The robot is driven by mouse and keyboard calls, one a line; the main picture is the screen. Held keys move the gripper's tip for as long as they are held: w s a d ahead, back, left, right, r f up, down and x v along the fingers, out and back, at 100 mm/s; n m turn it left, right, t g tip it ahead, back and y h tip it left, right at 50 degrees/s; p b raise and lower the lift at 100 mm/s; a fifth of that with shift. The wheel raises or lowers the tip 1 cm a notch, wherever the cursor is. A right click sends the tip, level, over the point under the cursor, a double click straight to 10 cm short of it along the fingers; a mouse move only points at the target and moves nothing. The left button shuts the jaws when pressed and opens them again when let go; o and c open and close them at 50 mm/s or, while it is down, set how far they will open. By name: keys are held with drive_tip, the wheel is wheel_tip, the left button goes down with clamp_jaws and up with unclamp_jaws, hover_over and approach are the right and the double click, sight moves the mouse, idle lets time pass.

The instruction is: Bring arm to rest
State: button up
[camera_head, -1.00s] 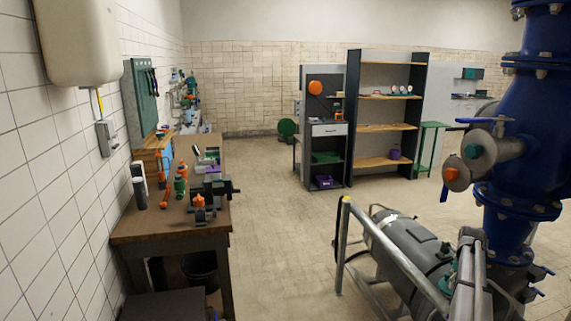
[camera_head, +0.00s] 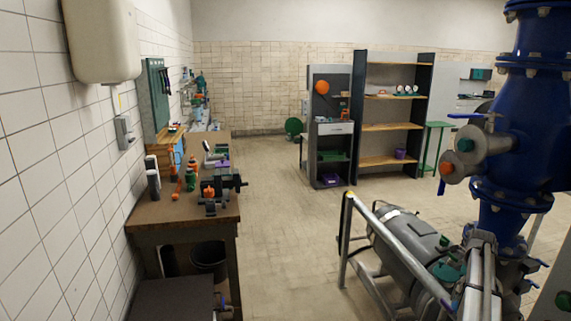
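My gripper is not in view, and no part of my arm can be made out for sure in the head view. The task names no other object. The head view looks down a tiled pump room with a wooden workbench (camera_head: 180,211) on the left and a large blue pipe (camera_head: 520,120) on the right.
A grey pump (camera_head: 405,245) behind a metal rail (camera_head: 385,238) stands in the right foreground. A dark low surface (camera_head: 170,299) is at the bottom left. A shelf unit (camera_head: 395,126) stands at the back. The floor (camera_head: 285,235) between bench and rail is clear.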

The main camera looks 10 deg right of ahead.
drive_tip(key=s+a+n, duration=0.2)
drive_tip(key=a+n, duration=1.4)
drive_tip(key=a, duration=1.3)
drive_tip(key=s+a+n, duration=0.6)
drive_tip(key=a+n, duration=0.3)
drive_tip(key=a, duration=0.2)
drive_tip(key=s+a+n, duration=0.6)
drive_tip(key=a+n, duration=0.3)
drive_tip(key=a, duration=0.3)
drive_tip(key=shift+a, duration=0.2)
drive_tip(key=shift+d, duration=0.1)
